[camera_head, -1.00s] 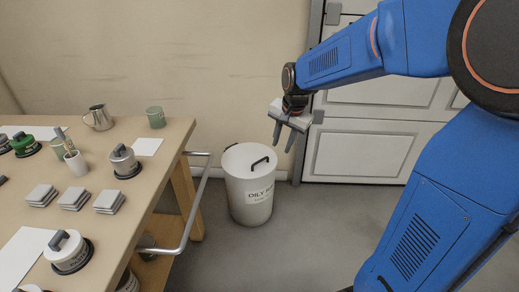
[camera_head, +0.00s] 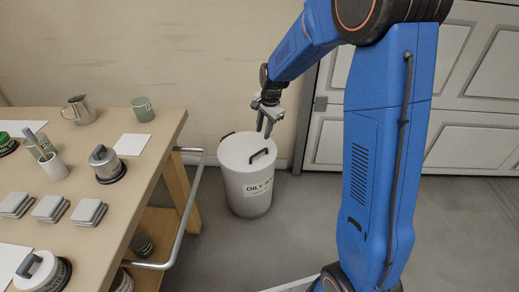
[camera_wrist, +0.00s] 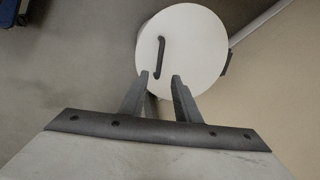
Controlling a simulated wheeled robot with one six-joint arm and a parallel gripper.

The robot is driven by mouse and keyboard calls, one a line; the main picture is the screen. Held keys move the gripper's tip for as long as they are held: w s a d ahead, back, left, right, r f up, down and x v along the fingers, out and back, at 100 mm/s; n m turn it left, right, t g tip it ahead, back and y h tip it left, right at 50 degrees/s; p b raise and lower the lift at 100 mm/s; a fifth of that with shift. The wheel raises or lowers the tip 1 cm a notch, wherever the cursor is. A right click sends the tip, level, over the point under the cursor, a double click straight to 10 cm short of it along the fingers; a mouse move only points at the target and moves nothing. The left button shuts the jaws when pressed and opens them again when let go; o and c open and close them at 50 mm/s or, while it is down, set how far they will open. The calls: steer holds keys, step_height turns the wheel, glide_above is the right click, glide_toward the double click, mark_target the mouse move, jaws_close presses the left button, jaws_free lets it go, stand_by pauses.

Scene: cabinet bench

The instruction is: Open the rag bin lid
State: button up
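The rag bin (camera_head: 247,190) is a white round bin with dark "OILY R…" lettering on its front. It stands on the floor right of the bench. Its white lid (camera_head: 238,150) lies flat on top, closed, with a black bar handle (camera_head: 259,156). In the wrist view the round lid (camera_wrist: 192,50) and its handle (camera_wrist: 160,57) show just beyond my fingertips. My gripper (camera_head: 265,128) is above the lid, fingers pointing down, apart from the handle. In the wrist view my gripper (camera_wrist: 160,80) has its fingers spread with nothing between them.
A wooden bench (camera_head: 150,170) with canisters, cups and stacked grey tiles is at the left. Its metal rail (camera_head: 188,215) runs close to the bin's left side. A wall stands behind and a white panelled door (camera_head: 470,100) is at the right.

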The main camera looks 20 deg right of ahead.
mark_target(260, 153)
steer(key=f, duration=0.4)
steer(key=w+f, duration=0.1)
steer(key=f, duration=0.3)
steer(key=w+a+f, duration=0.1)
steer(key=f, duration=0.3)
steer(key=shift+f, duration=0.1)
jaws_close()
